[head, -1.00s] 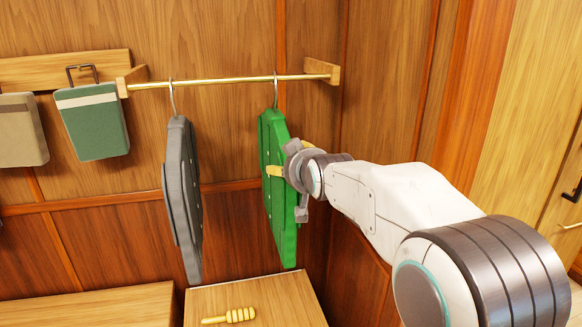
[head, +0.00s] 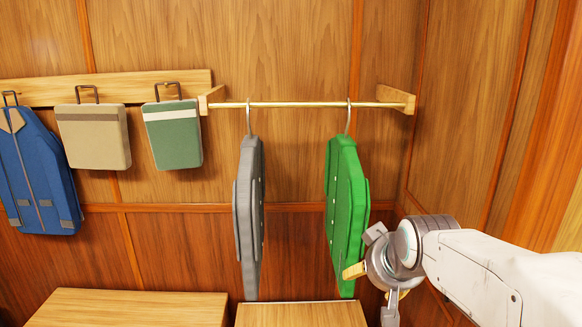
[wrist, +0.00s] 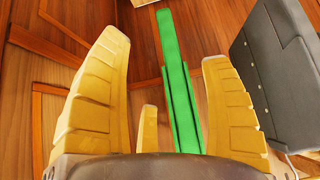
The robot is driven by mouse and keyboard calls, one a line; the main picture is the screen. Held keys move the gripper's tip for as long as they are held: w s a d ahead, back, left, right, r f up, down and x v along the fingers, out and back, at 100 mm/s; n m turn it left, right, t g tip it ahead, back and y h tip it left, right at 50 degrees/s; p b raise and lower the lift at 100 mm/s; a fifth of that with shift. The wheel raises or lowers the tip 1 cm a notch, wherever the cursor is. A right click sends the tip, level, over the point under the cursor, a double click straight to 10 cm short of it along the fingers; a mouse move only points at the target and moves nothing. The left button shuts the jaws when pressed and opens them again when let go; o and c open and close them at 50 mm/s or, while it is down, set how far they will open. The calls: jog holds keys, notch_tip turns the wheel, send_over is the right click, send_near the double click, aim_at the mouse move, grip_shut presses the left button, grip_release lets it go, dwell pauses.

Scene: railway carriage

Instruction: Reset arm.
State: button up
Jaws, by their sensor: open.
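My gripper (head: 372,283) is at the lower right in the head view, beside the lower right part of the green jacket (head: 345,205). In the wrist view its yellow fingers (wrist: 165,100) are spread apart with nothing held between them. The green jacket hangs by a hook from the brass rail (head: 300,104) and shows edge-on in the wrist view (wrist: 175,70), beyond the fingers. From these frames I cannot tell whether a finger touches it. The white arm reaches in from the right.
A grey jacket (head: 249,210) hangs left of the green one on the same rail. A blue jacket (head: 38,170), a beige bag (head: 95,140) and a green bag (head: 174,138) hang on the wall board. Wooden bench tops (head: 135,305) lie below. The right wall is close to my arm.

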jog(key=s+f+g+p, duration=0.1)
jog(key=s+f+g, duration=0.25)
jog(key=s, duration=0.45)
jog(key=s+f+g+p, duration=0.15)
jog(key=s+f, duration=0.25)
jog(key=s, duration=0.4)
jog(key=s+r+p, duration=0.5)
jog(key=s+r, duration=0.1)
jog(key=s, duration=0.1)
jog(key=shift+a, duration=0.1)
dwell(0.8)
